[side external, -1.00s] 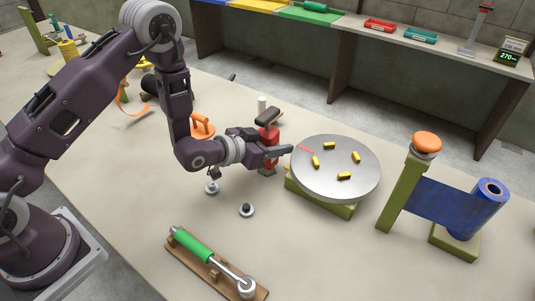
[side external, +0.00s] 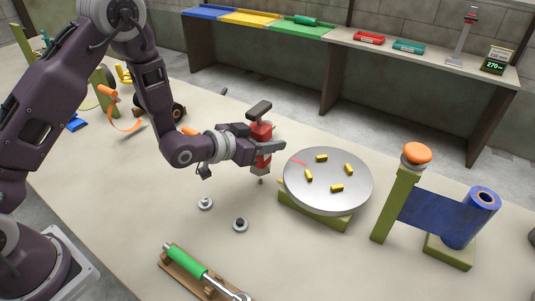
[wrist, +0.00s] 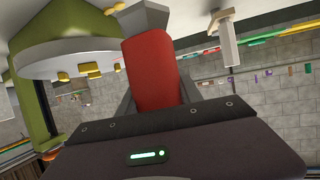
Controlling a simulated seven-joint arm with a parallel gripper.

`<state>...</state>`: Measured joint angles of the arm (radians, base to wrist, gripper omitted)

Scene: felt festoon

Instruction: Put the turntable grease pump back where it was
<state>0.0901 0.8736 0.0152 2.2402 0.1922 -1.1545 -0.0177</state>
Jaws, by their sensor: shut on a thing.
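The grease pump (side external: 262,133) has a red body, a dark handle on top and a grey lower end. My gripper (side external: 270,150) is shut on its red body and holds it roughly upright, apparently above the table, just left of the turntable. A small tip shows below the pump. The grey round turntable (side external: 328,194) carries several yellow pieces and a red line, on a green base (side external: 315,216). In the wrist view the red pump body (wrist: 152,72) sits between the fingers, with the turntable (wrist: 85,50) beside it. The gripper partly hides the pump.
Two small round fittings (side external: 205,203) (side external: 240,225) lie on the table in front of my gripper. A green-handled tool (side external: 187,261) on a wooden board lies nearer. An orange-topped post (side external: 416,154) and blue roll (side external: 470,217) stand to the right. Bare table lies left of the fittings.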

